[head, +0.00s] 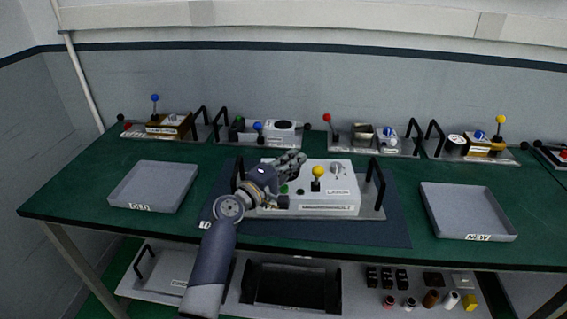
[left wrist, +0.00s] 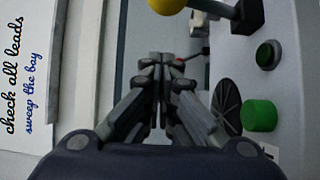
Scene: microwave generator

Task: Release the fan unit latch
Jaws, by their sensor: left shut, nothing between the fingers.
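A white unit with a label that seems to read LAGOON (head: 335,200) sits on a dark mat in the middle of the table. On its top are a yellow-ball lever (head: 317,172), standing upright, and a grey knob (head: 337,168). My left gripper (head: 298,158) is shut and empty above the unit's left part, hiding some of it. In the left wrist view the fingertips (left wrist: 160,62) are together. There a dark round grille (left wrist: 227,105), perhaps the fan, lies beside a green cylinder (left wrist: 259,115). I cannot identify the latch for certain.
A grey OLD tray (head: 153,185) stands at left and a NEW tray (head: 468,211) at right, both empty. Several other units line the back. Black handles (head: 374,182) rise at the unit's ends. A lower shelf holds small parts (head: 432,299).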

